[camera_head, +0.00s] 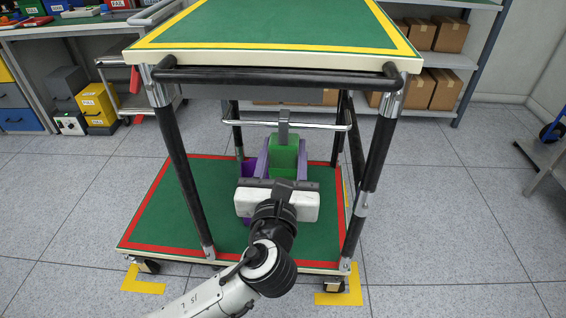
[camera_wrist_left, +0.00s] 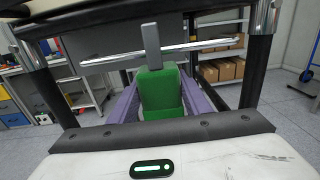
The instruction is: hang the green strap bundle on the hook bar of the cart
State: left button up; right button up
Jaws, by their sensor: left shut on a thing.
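The green strap bundle (camera_head: 284,156) is upright between the purple fingers of my left gripper (camera_head: 279,158), under the cart's top deck. In the left wrist view the bundle (camera_wrist_left: 160,92) also sits between the two fingers (camera_wrist_left: 160,100), which are shut on it. A grey hook piece (camera_head: 284,122) rises from the bundle's top and crosses in front of the silver hook bar (camera_head: 325,127). In the wrist view the hook piece (camera_wrist_left: 151,45) reaches above the bar (camera_wrist_left: 205,44). I cannot tell whether it is over or touching the bar. My right gripper is not in view.
The cart has a green upper deck (camera_head: 275,25), black posts and a green lower deck (camera_head: 165,215) with a red border. A black handle rail (camera_head: 275,76) crosses above my arm. Shelves with cardboard boxes (camera_head: 449,36) stand behind. The lower deck looks bare.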

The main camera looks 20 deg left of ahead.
pick_arm(q)
jog(key=shift+b+x, duration=0.6)
jog(key=shift+x, duration=0.55)
jog(key=shift+w+f, duration=0.1)
jog(key=shift+f, duration=0.85)
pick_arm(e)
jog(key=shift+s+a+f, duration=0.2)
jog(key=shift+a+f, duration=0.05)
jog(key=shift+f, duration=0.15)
pick_arm(q)
jog(key=o, duration=1.2)
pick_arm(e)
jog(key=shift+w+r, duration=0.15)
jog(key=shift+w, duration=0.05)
